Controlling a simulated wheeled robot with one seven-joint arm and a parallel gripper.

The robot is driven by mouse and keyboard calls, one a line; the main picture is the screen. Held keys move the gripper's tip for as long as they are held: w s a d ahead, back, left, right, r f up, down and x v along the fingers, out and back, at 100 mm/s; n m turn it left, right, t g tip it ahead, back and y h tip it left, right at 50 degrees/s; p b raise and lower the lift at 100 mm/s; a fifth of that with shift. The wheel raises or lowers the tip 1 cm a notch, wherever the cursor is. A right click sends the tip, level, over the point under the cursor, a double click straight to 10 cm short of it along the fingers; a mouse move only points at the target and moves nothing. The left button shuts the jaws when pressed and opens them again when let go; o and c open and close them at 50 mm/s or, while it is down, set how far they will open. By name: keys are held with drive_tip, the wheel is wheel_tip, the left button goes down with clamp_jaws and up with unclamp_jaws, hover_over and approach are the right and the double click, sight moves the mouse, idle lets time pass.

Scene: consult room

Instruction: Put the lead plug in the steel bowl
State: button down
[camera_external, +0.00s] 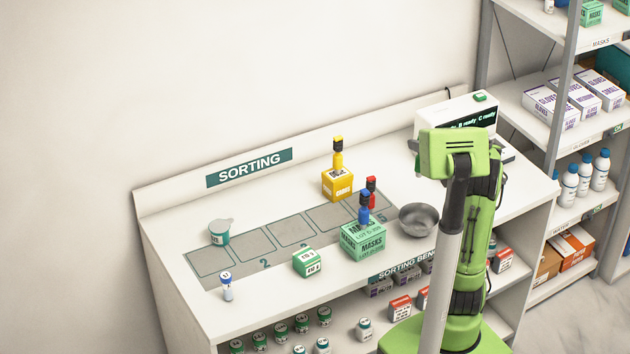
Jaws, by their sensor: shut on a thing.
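The steel bowl (418,222) is a round grey bowl on the white bench, right of the numbered grey squares and just left of my arm. Its inside looks empty from here. My green arm rises at the right and bends at the top, above and right of the bowl. My gripper is hidden behind the arm's upper link, so its fingers and anything between them do not show. I cannot make out the lead plug anywhere in this view.
A green masks box (362,241) stands left of the bowl, with blue and red bottles by it. A yellow cube (337,184) carries a yellow bottle. A green-white box (307,262) and a jar (219,233) stand further left. A display unit (460,112) stands behind my arm.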

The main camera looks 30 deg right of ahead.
drive_tip(key=f, duration=0.3)
drive_tip(key=s+d+f, duration=0.1)
drive_tip(key=f, duration=0.1)
drive_tip(key=shift+f, duration=0.1)
wheel_tip(320, 180, down, 13)
drive_tip(key=b, duration=0.8)
drive_tip(key=shift+f+b, duration=0.15)
drive_tip(key=shift+b, duration=0.2)
drive_tip(key=c, duration=0.6)
unclamp_jaws()
drive_tip(key=shift+c, duration=0.2)
